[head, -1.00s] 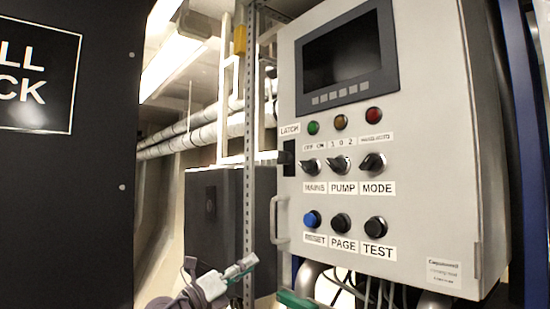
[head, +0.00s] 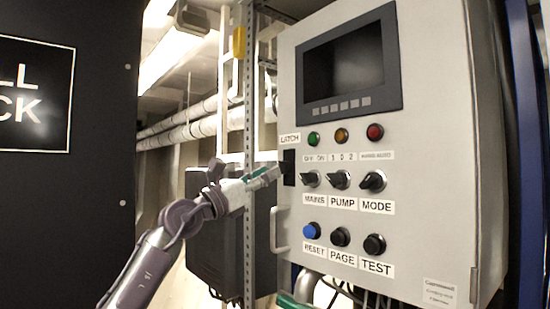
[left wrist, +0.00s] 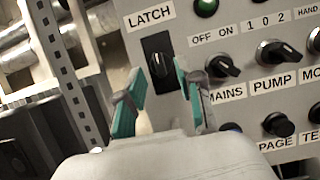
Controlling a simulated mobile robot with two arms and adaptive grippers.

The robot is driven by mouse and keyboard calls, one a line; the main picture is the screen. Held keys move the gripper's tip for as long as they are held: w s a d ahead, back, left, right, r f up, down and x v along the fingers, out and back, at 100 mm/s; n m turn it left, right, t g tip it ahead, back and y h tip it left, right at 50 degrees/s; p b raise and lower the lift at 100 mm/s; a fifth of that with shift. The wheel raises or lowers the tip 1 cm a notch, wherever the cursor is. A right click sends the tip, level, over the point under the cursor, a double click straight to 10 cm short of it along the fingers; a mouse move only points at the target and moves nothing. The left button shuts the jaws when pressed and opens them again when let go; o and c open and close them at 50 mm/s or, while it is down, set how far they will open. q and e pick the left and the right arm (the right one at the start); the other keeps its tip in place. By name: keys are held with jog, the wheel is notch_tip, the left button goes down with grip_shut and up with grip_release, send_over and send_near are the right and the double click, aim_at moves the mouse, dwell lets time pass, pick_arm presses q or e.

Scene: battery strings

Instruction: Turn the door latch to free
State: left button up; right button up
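The door latch is a black plate (left wrist: 162,64) with a small dark knob (left wrist: 158,65), under the LATCH label at the cabinet's left edge. The latch plate (head: 289,167) also shows in the head view. My left gripper (head: 272,172) reaches it from the left. In the left wrist view, the two teal fingers of my left gripper (left wrist: 158,84) are apart, with the lower part of the plate between them. The right finger covers part of the plate's right side. I cannot tell whether either finger touches the knob.
The grey cabinet (head: 430,130) carries a screen (head: 350,62), lamps, rotary knobs and push buttons, close right of the latch. A door handle (head: 278,230) sits below it. A perforated metal post (head: 250,120) stands just left. A black panel (head: 70,210) fills the far left.

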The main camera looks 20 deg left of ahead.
aim_at(283, 168)
pick_arm(q)
jog(key=shift+p+x, duration=0.6)
jog(key=shift+x, duration=1.1)
jog(key=shift+a, duration=0.1)
grip_shut()
